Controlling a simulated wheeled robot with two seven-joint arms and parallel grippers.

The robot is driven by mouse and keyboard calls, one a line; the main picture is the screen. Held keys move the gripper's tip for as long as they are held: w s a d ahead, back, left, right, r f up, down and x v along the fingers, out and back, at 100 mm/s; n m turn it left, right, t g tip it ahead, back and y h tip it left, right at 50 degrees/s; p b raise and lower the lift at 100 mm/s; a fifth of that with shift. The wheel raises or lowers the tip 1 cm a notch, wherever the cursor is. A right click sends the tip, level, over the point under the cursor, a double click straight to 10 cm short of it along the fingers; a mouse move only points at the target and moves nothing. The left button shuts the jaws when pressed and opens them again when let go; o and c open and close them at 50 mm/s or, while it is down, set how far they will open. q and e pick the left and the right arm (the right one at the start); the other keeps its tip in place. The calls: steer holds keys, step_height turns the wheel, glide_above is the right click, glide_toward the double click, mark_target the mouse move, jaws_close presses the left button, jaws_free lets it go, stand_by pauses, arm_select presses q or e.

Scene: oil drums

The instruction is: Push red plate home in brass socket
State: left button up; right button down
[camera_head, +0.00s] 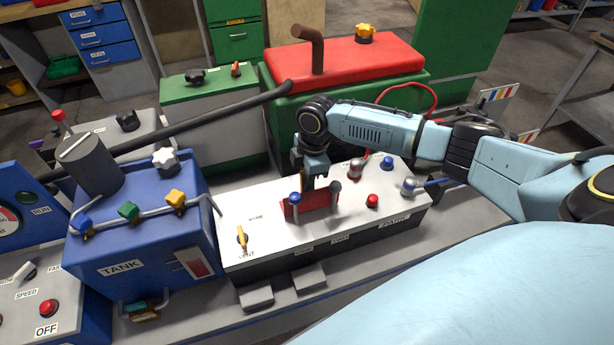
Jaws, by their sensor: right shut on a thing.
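The red plate (318,207) stands on edge on the pale top of the low control box, between a blue-topped post and a grey-topped post. My right gripper (316,183) comes down from above and behind it and is shut at the plate's upper edge. The fingertips are small here and partly hidden. A small yellow-brass patch (303,178) shows beside the gripper; I cannot tell whether it is the brass socket. The plate's lower edge meets the box top, but how it sits there is unclear. My left gripper is not in view.
The control box (268,222) also carries a yellow VENT handle (242,237), a red button (372,200) and silver knobs. A blue tank (130,240) with valves stands left. A green drum box with a red lid (350,59) stands behind. A dark bar crosses at upper left.

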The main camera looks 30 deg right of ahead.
steer(key=shift+f, duration=0.25)
steer(key=c, duration=1.3)
jaws_free()
steer(key=shift+o, duration=0.2)
step_height(320, 180, up, 13)
steer(key=d, duration=0.1)
steer(key=shift+s+d+r, duration=0.15)
steer(key=shift+s+d, duration=0.05)
steer(key=shift+d, duration=0.1)
